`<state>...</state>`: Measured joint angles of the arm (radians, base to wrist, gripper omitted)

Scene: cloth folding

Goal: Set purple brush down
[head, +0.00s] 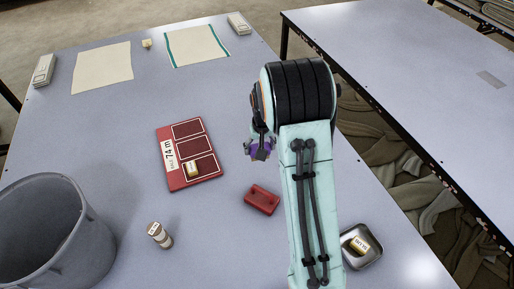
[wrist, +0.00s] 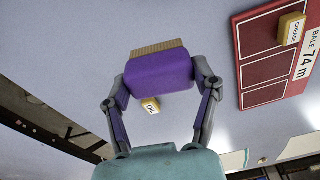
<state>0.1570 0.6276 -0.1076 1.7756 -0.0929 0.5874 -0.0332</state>
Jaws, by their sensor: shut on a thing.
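The purple brush (wrist: 160,72) is in my gripper (wrist: 164,88), held between the two fingers in the wrist view. Its tan bristles face the top of that picture, away from my palm. In the head view my gripper (head: 260,150) is mostly hidden behind my own arm, right of the red board. Only a little purple shows there, and I cannot tell brush from finger. The brush appears to be above the table (head: 110,130); the exact gap cannot be told.
A red tray (head: 262,200), a jar (head: 159,236), a grey bin (head: 40,235) and a metal tin (head: 347,238) stand nearer. A yellow OIL block (wrist: 151,106) shows beyond the brush. Table left of the board is clear.

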